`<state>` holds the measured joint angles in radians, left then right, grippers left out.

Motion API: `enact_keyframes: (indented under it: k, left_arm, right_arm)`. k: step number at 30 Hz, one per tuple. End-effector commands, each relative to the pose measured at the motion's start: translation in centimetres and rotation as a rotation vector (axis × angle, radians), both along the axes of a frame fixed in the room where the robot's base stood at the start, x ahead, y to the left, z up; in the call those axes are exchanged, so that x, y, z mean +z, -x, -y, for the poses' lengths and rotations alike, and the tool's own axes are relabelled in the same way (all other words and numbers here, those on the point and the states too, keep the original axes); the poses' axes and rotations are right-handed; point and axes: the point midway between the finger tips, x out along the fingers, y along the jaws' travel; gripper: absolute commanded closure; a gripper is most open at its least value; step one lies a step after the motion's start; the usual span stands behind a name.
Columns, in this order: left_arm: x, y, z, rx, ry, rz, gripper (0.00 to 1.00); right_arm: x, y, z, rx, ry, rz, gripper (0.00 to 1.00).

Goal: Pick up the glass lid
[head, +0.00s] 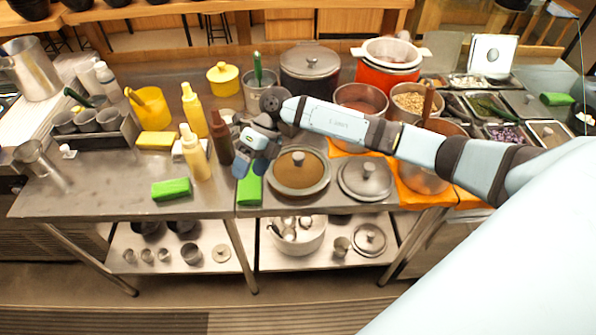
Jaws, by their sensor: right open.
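A round glass lid (316,180) with a metal rim and a knob lies near the front of the steel counter, left of a metal lid (365,184). Something brown shows through its glass. My right arm reaches in from the right across the counter. My right gripper (243,166) is open, just left of the glass lid and apart from its knob. It hangs above a green sponge (249,190) and partly hides it. What lies between the fingers is hard to see. My left gripper is not in view.
Yellow bottles (195,155) and a brown bottle (221,138) stand close to the left of my gripper. Behind my arm are a dark lidded pot (310,63) and a steel pot (362,97). The front left counter is mostly clear, with a green sponge (171,189).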

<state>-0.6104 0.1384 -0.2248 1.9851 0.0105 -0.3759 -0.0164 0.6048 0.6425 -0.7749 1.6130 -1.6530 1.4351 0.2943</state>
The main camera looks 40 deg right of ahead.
Motion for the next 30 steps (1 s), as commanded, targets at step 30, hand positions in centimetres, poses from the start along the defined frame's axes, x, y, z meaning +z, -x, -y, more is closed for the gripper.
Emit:
enact_keyframes:
  k: [30]
  left_arm:
    - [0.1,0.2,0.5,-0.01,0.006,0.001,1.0]
  right_arm:
    - [-4.2,-4.4,16.0,-0.027,0.691,0.026,0.31]
